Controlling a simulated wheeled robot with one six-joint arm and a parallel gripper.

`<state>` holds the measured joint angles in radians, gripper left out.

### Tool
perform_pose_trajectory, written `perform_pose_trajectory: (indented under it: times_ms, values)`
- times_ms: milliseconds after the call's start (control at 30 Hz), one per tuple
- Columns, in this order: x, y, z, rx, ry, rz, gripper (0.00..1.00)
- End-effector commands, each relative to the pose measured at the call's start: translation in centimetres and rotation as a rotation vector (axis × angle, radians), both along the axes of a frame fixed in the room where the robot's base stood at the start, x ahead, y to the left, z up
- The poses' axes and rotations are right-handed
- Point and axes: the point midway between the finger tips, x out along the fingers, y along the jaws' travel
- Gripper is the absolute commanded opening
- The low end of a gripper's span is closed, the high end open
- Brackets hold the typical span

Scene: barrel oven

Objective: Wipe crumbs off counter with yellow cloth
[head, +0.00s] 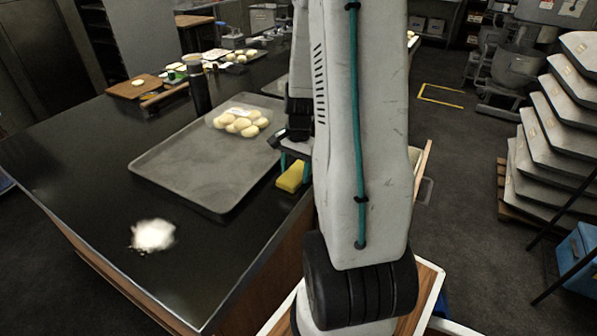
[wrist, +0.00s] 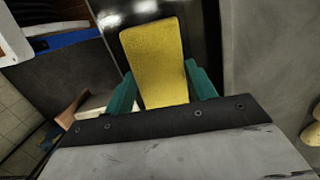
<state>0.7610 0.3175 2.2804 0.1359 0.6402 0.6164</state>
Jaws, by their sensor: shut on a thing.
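The yellow cloth (head: 291,177) is a thick block beside my arm, at the counter's right edge. In the wrist view the yellow cloth (wrist: 155,60) sits between the two teal fingers of my gripper (wrist: 161,88), which is shut on it. In the head view my gripper (head: 292,166) is partly hidden by my arm. A white, powdery patch (head: 153,235) lies on the near left part of the dark counter (head: 90,180). I cannot tell whether it is crumbs or flour. The cloth is well to the right of this patch.
A grey tray (head: 190,165) with several dough balls (head: 238,123) lies between the cloth and the counter's left side. Behind it stand a dark bottle (head: 199,92) and a wooden board (head: 138,87). The counter around the white patch is clear.

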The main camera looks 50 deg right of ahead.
Motion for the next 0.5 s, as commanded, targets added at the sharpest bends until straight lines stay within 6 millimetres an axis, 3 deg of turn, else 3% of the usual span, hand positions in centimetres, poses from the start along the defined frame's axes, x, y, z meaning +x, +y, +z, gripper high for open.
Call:
perform_pose_trajectory:
  times_ms: [233, 500]
  values:
    - [2.2, 0.3, 0.1, 0.000, 0.000, 0.002, 0.30]
    - [2.6, -0.3, 0.0, 0.000, 0.000, -0.001, 0.30]
